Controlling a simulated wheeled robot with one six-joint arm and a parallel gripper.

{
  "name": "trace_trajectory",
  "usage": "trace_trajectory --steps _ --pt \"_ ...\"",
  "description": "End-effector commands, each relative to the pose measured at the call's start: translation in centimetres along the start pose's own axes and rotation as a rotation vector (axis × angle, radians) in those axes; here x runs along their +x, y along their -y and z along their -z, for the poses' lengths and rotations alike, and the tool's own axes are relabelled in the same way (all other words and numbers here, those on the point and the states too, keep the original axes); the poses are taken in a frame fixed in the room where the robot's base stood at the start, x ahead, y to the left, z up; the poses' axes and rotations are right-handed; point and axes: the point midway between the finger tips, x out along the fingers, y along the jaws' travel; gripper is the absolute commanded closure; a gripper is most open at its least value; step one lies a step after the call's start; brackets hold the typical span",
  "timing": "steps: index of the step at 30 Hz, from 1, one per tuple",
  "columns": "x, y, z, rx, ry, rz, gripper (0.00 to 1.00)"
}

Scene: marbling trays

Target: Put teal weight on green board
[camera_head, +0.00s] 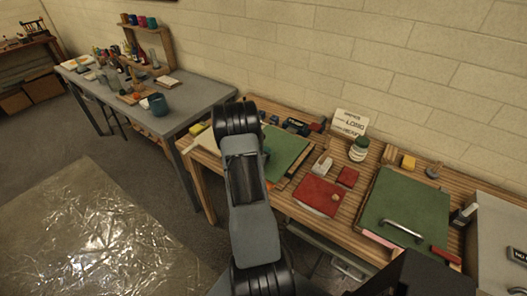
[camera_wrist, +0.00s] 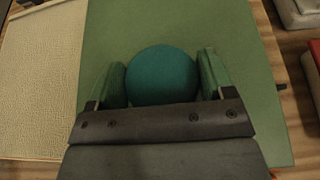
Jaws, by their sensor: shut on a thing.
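The teal weight (camera_wrist: 161,76) shows in the wrist view as a round, dark teal top between the two fingers. My gripper (camera_wrist: 162,72) is shut on it, one finger at each side. The green board (camera_wrist: 225,30) lies beneath them in the wrist view. I cannot tell whether the weight touches the board or hangs just above it. In the head view the green board (camera_head: 288,148) is on the wooden table, partly hidden by my arm. My gripper and the weight are mostly hidden there too.
A cream textured sheet (camera_wrist: 40,70) lies left of the board. To the right are a red board (camera_head: 317,196), a small red block (camera_head: 347,177) and a second green board (camera_head: 405,208) with a metal handle. A jar (camera_head: 359,149) and sign (camera_head: 349,122) stand behind.

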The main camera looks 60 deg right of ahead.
Motion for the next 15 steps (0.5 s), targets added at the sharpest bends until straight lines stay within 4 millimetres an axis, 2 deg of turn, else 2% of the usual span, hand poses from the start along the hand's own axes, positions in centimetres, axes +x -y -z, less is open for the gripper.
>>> trace_trajectory --steps 13,14,15 --pt "0.18 -0.07 0.21 0.003 0.005 -0.001 0.77" --pt "0.13 -0.01 0.28 0.001 0.001 0.000 0.22" --pt "0.11 -0.01 0.25 0.001 0.001 0.000 0.18"
